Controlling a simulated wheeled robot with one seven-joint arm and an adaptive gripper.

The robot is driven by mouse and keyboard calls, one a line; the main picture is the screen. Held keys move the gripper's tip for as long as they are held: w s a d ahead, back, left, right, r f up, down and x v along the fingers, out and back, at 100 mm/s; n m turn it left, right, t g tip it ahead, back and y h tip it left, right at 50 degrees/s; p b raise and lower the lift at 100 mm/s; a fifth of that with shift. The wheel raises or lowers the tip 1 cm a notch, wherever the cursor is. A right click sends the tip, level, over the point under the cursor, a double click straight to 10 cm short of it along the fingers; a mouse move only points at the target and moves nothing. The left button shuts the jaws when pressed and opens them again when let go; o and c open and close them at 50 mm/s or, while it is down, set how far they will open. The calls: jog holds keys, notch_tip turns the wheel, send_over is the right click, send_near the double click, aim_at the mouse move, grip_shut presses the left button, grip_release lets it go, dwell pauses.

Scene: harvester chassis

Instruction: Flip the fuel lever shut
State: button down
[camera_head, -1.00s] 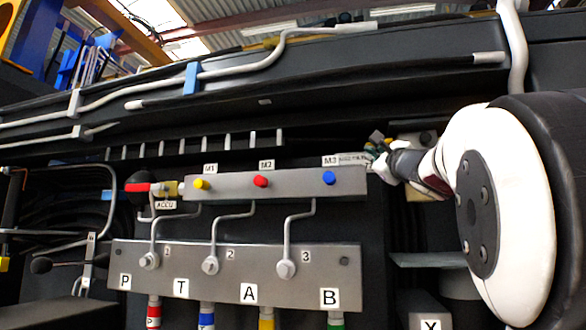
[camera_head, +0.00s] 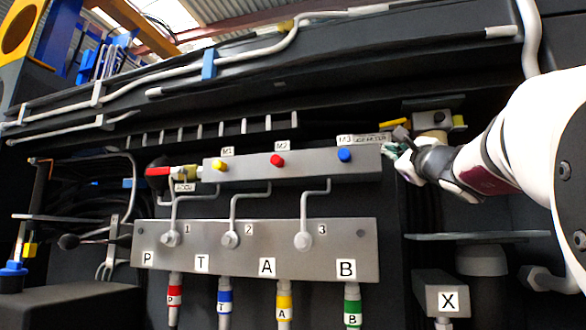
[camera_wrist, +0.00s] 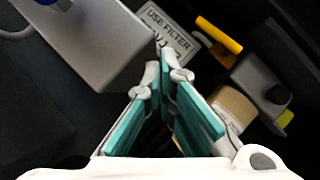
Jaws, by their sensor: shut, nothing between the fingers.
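A yellow lever (camera_head: 393,123) sits on a small grey fitting at the right end of the valve block; I take it for the fuel lever. In the wrist view the yellow lever (camera_wrist: 218,35) lies up and to the right of my fingertips, apart from them in the picture. My gripper (camera_head: 390,149) is at the block's right end, a little below the lever in the head view. In the wrist view my gripper (camera_wrist: 163,62) has its teal-padded fingers together at the tips, with nothing held. Beyond the tips is a label (camera_wrist: 168,32) reading "USE FILTER".
The grey block (camera_head: 290,165) with yellow, red and blue knobs lies left of my gripper. A dark-knobbed grey fitting (camera_wrist: 262,85) and a tan cylinder (camera_wrist: 232,108) are close to the right of my fingers. A lower panel (camera_head: 262,262) carries several bent handles.

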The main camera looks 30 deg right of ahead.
jog(key=s+a+f, duration=0.3)
jog(key=shift+s+a+f, duration=0.15)
jog(key=shift+s+a, duration=0.05)
dwell(0.5)
